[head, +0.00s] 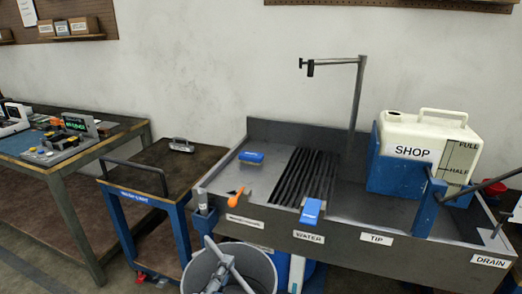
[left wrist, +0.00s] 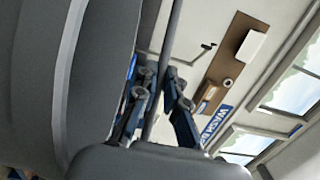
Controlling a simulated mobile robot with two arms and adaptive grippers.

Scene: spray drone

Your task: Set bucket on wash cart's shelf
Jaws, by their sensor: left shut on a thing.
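The grey bucket (head: 267,270) is at the bottom edge of the head view, in front of the wash bench, its lower part cut off. My left gripper (head: 217,282) shows against its opening. In the left wrist view, the fingers of my left gripper (left wrist: 160,105) are closed around a thin bar, which looks like the bucket's handle (left wrist: 168,55). My right gripper is not in view.
The grey wash bench (head: 330,240) holds a blue brush (head: 251,157), an orange-tipped tool (head: 236,194) and a white tank (head: 432,140) marked SHOP. A metal-handled item (head: 181,145) lies on the cart's top. A workbench (head: 75,165) stands left; floor shows between it and the cart.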

